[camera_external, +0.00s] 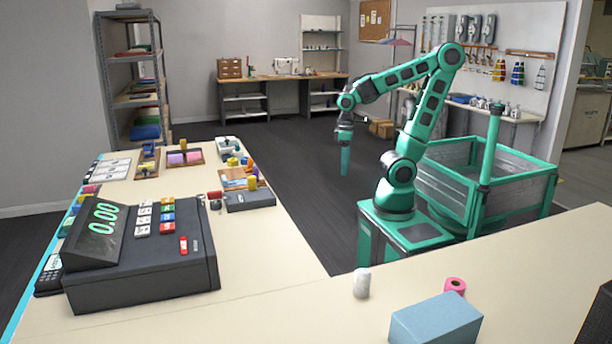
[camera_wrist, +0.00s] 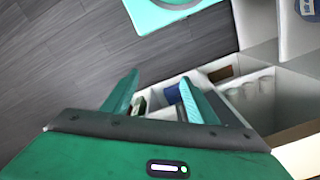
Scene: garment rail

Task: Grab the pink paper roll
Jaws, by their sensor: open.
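The pink paper roll (camera_external: 455,286) stands on the cream counter near the front right in the external view, just behind a light blue box. My gripper (camera_external: 345,168) hangs pointing down over the dark floor, beyond the counter and well away from the roll. In the wrist view my gripper (camera_wrist: 155,92) shows two teal fingers spread apart with nothing between them. The roll does not show in the wrist view.
The light blue box (camera_external: 436,320) and a white roll-like object (camera_external: 362,282) stand near the pink roll. A cash register (camera_external: 140,250) sits on the counter's left part. The wrist view shows white compartments (camera_wrist: 255,95) holding pale cylindrical items.

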